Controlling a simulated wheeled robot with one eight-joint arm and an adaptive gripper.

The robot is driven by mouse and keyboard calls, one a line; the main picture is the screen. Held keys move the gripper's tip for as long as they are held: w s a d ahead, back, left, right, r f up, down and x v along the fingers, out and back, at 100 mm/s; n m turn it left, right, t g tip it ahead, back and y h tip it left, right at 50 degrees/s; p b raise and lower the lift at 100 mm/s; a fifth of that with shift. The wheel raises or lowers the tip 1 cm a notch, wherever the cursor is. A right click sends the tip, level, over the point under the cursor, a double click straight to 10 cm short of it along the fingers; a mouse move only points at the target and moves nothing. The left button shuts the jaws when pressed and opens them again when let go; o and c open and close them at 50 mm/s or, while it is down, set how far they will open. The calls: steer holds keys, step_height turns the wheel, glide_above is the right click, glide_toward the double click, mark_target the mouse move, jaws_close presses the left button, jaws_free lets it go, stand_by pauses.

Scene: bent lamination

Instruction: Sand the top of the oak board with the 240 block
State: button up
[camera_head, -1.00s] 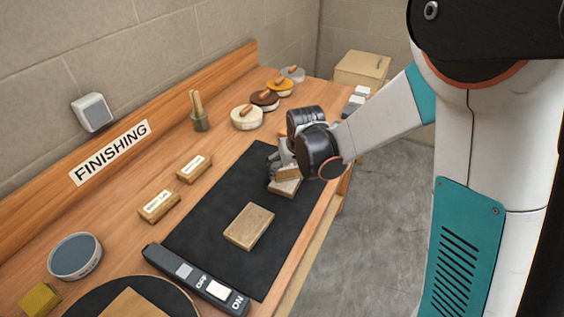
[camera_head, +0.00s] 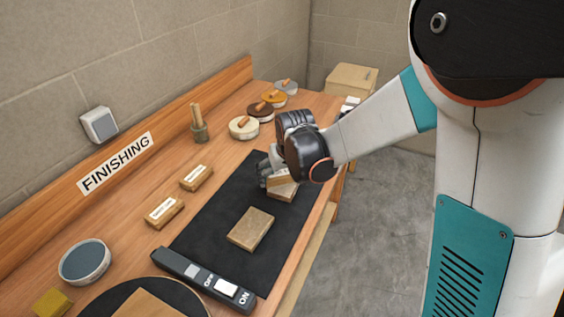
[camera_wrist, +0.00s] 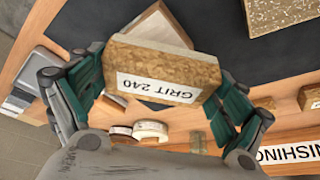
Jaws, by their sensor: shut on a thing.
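My gripper (camera_wrist: 160,95) is shut on a tan sanding block (camera_wrist: 160,66) labelled "GRIT 240". In the head view my gripper (camera_head: 268,176) and the block are over the far part of the black mat, at a pale wooden board (camera_head: 284,193). That board (camera_wrist: 162,17) also shows partly behind the block in the wrist view. I cannot tell whether block and board touch. A second, browner board (camera_head: 250,229) lies nearer on the mat, and its speckled top (camera_wrist: 282,10) shows in the wrist view. No label tells which board is oak.
The black mat (camera_head: 215,225) covers the bench front. Two labelled blocks (camera_head: 165,211) (camera_head: 196,178) lie to its left. An ON/OFF switch bar (camera_head: 205,282) lies at its near edge.

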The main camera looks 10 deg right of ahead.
steer(key=shift+r+p, duration=1.05)
steer(key=shift+r, duration=0.85)
